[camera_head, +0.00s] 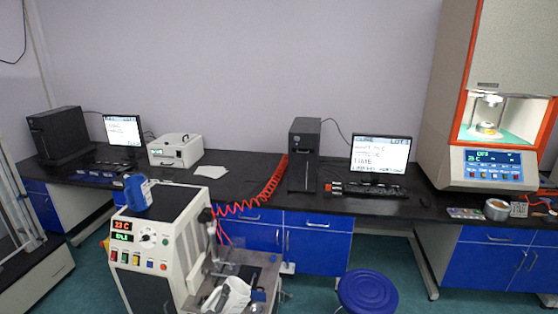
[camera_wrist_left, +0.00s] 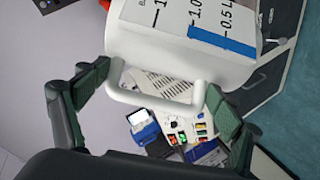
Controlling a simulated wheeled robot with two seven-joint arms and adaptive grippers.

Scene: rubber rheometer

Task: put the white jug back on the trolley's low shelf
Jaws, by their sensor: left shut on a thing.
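The white jug (camera_wrist_left: 170,38), with black volume marks and a blue band, fills the top of the left wrist view. Its white handle (camera_wrist_left: 150,102) lies between the dark-green finger pads of my left gripper (camera_wrist_left: 160,92), which is shut on it. The jug is tilted in that view. In the head view a white rounded shape (camera_head: 235,292) at the bottom edge looks like the jug, in front of a grey-brown top (camera_head: 262,268). My left gripper is hard to make out there. The trolley's low shelf cannot be made out. My right gripper is not in view.
A blue stool (camera_head: 367,290) stands to the right. Blue cabinets (camera_head: 318,240) line the back.

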